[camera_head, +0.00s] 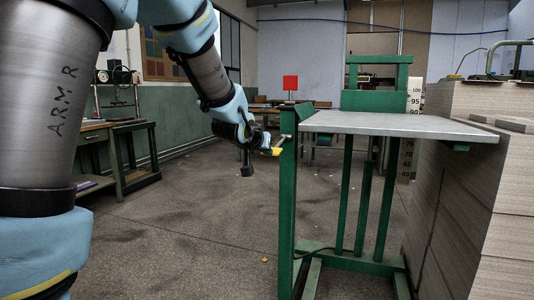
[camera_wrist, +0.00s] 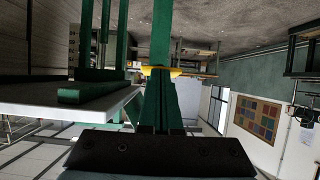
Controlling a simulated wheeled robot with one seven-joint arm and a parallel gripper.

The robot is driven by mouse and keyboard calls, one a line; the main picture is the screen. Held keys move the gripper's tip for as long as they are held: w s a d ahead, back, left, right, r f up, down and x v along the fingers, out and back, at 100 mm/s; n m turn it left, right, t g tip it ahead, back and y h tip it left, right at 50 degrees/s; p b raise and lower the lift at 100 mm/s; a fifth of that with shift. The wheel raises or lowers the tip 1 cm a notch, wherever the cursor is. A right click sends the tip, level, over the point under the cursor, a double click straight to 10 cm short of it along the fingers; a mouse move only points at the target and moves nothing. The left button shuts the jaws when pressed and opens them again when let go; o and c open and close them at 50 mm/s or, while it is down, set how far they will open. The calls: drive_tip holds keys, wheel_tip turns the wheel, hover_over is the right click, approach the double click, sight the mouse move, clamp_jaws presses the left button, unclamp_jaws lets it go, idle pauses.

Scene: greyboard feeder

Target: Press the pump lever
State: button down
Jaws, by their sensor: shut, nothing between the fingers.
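The green feeder stand (camera_head: 287,210) has a short grey lever rod (camera_head: 281,140) on its left post. A yellow piece (camera_head: 273,152) sits at the rod's lower end, right at my gripper (camera_head: 262,149); I take it for the lever's handle. It also shows in the wrist view (camera_wrist: 174,72), crosswise in front of the green post (camera_wrist: 161,35). My gripper's fingers (camera_wrist: 161,88) are shut and empty, pointing at the yellow piece. Their tips look close to it or touching; I cannot tell which. The tips are partly hidden.
The stand carries a grey tabletop (camera_head: 390,123) to the right of the post. Tall stacks of greyboard (camera_head: 470,200) stand at the right. A workbench (camera_head: 125,150) stands at the left wall.

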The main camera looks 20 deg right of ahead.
drive_tip(key=v, duration=0.8)
drive_tip(key=shift+f, duration=0.2)
drive_tip(key=shift+s+a, duration=0.1)
